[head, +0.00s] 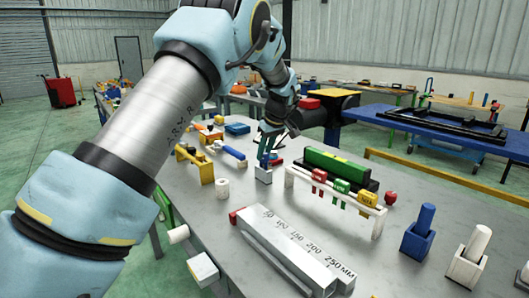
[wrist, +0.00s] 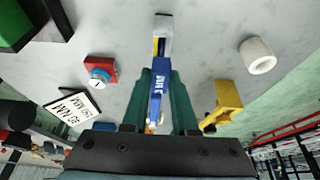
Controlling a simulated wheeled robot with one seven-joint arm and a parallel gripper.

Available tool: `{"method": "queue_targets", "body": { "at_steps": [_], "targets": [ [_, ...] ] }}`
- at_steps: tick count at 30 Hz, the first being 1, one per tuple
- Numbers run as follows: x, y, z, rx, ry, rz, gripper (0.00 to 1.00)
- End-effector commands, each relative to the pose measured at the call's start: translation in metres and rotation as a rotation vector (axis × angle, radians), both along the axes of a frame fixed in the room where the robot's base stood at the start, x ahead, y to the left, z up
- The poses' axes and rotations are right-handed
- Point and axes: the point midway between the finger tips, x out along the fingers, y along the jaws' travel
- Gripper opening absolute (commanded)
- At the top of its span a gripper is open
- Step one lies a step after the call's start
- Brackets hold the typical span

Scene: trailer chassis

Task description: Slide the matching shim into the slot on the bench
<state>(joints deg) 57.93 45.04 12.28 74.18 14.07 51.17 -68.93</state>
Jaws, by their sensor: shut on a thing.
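My gripper (head: 268,146) has green fingers and points down over the middle of the bench (head: 215,240). In the wrist view its fingers (wrist: 161,76) are shut on a blue shim (wrist: 156,98) with white lettering. A small pale grey-blue block (head: 263,175) stands directly below the fingers. A grey piece (wrist: 162,30) shows past the shim's far end. I cannot tell whether the shim is in a slot. A white rack (head: 330,192) to the right carries a red shim (head: 319,175), a green shim (head: 342,186) and a yellow shim (head: 368,199).
A long grey measuring block (head: 285,250) lies in front. A white cylinder (head: 222,188) and a yellow bracket (head: 205,168) stand left of my gripper. Blue (head: 418,235) and white (head: 468,260) peg blocks stand right. A green bar (head: 335,165) lies behind the rack.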

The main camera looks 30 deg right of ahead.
Motion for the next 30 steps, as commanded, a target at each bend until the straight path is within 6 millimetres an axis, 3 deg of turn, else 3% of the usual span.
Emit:
{"method": "queue_targets", "body": {
  "at_steps": [30],
  "targets": [
    [0.0, 0.0, -0.02, -0.001, 0.0, 0.0, 0.0]
  ]
}}
